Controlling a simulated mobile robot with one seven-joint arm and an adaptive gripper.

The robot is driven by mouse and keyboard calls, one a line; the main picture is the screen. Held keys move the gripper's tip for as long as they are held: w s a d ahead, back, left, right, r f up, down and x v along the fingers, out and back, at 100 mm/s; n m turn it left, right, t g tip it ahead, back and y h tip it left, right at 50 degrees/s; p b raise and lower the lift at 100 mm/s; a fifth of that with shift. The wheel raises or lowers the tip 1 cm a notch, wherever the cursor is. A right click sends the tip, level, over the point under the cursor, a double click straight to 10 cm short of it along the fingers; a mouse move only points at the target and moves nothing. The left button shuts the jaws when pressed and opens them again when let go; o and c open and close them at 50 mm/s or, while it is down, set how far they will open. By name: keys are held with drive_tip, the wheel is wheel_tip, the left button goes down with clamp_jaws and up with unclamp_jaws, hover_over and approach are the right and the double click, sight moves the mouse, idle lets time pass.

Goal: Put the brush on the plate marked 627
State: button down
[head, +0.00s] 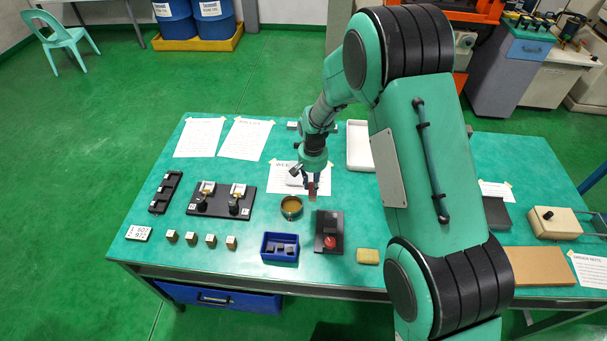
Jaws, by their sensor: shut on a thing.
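My gripper (312,184) is above the table, near the lower edge of a white printed sheet. It is shut on a small reddish-brown thing (312,191), which hangs between the fingers. This may be the brush, but it is too small to tell, and no other brush shows. A small white plate with black digits (138,233) lies at the table's front left. Its digits are too small to read surely, and I cannot make out 627 on any plate.
A round brass-coloured tin (291,207), a blue box (280,247) and a dark block with a red knob (329,232) stand close to my gripper. A black fixture (221,200) and several small cubes are to the left. My arm hides part of the table's right.

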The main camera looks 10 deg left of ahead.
idle(0.3)
drive_tip(key=w+a, duration=0.2)
drive_tip(key=w, duration=0.5)
drive_tip(key=w+a+f, duration=0.1)
drive_tip(key=w+a, duration=0.2)
drive_tip(key=w, duration=0.5)
drive_tip(key=shift+a+f, duration=0.15)
drive_tip(key=shift+f, duration=0.05)
drive_tip(key=shift+f+p, duration=0.1)
drive_tip(key=shift+p, duration=0.2)
drive_tip(key=shift+f, duration=1.7)
drive_tip(key=shift+f, duration=0.1)
drive_tip(key=c, duration=1.9)
unclamp_jaws()
drive_tip(key=shift+c, duration=0.2)
drive_tip(key=o, duration=0.4)
